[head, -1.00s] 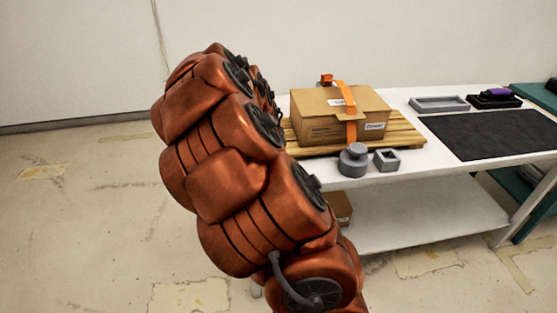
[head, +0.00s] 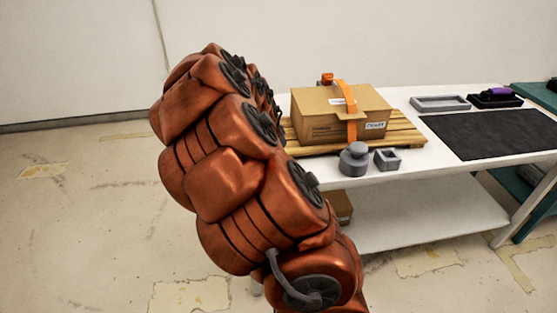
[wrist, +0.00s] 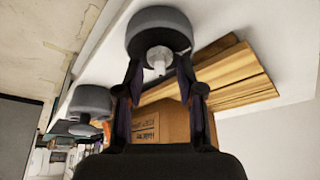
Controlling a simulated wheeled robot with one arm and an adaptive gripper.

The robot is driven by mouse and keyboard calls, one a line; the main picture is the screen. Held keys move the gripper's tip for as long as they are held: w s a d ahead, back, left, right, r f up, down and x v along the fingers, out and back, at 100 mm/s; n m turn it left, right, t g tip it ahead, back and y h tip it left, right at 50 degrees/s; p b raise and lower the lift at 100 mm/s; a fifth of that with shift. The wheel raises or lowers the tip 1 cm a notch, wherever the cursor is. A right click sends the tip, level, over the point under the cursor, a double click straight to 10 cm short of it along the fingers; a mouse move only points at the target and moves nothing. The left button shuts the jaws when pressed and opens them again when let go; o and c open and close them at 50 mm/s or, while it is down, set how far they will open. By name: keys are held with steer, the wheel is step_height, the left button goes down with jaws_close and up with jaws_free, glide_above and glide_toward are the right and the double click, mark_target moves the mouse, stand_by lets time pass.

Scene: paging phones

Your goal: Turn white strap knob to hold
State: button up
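A small white knob (wrist: 157,59) shows in the wrist view, in front of a dark grey round body (wrist: 160,27). My gripper (wrist: 159,66) has its two fingers apart, one on each side of the white knob, with a gap visible on both sides. I cannot tell how deep the knob sits between the fingertips. In the head view my gripper and the white knob are hidden behind my arm. An orange strap (head: 350,125) runs over a cardboard box (head: 325,127) there.
The box sits on a wooden pallet (head: 405,133) on a white table (head: 440,178). A grey round piece (head: 354,160) and a grey square piece (head: 387,158) stand at the front edge. A black mat (head: 485,133) and a grey tray (head: 440,104) lie to the right.

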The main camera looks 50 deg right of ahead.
steer(key=v, duration=1.2)
stand_by(0.5)
steer(key=s+a+n+g+y+p, duration=0.1)
steer(key=s+a+n+y+p, duration=0.1)
steer(key=s+a+n, duration=0.6)
steer(key=s+a+n+g+y+p, duration=0.1)
steer(key=s+a+n+p, duration=0.4)
steer(key=s+a, duration=1)
steer(key=a+r+n+y, duration=0.1)
steer(key=a+n, duration=0.2)
steer(key=a, duration=0.1)
steer(key=shift+s+a+n, duration=0.2)
steer(key=shift+a+n, duration=0.05)
steer(key=shift+n, duration=0.05)
